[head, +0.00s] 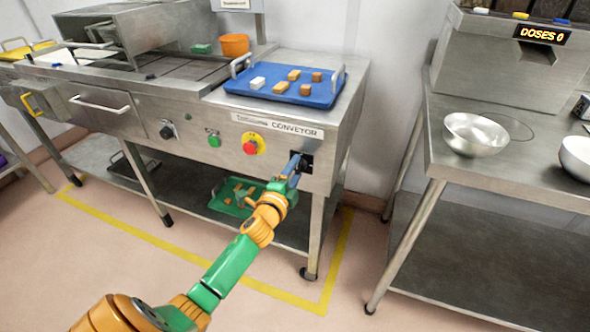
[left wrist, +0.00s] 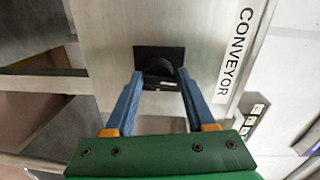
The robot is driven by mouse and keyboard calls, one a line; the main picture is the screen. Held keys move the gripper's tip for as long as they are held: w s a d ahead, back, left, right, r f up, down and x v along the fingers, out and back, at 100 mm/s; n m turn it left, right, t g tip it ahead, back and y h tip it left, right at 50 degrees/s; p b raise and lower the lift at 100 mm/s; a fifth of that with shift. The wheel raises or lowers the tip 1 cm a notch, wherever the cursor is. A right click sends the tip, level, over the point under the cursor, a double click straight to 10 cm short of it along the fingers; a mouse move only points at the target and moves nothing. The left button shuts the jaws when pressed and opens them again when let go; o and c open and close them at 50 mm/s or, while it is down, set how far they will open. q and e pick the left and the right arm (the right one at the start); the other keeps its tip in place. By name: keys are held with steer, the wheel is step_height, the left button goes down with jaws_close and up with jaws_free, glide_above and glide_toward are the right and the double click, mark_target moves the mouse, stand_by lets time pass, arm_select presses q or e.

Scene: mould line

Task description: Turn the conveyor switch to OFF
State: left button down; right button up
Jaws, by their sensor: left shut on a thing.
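The conveyor switch is a black knob on a dark square plate (head: 307,162) at the right end of the machine's front panel, below the CONVEYOR label (head: 278,126). In the left wrist view the black knob (left wrist: 159,70) sits between my fingertips, on its plate (left wrist: 178,54). My left gripper (head: 292,166) reaches the panel and its blue fingers are shut on the knob. The fingers hide part of the knob, and I cannot read its set position. My right gripper is not in view.
A red button on a yellow base (head: 251,146), a green button (head: 214,140) and a black knob (head: 167,132) are on the same panel. A blue tray (head: 285,97) with several pieces lies above. A steel table (head: 470,180) with bowls stands right.

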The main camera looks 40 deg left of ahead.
arm_select(q)
steer(key=shift+s+d+f+n, duration=0.1)
steer(key=shift+f+n, duration=0.4)
steer(key=shift+n, duration=0.1)
steer(key=shift+c, duration=2)
jaws_free()
steer(key=shift+r, duration=0.2)
steer(key=p+v, duration=0.1)
steer(key=v, duration=0.6)
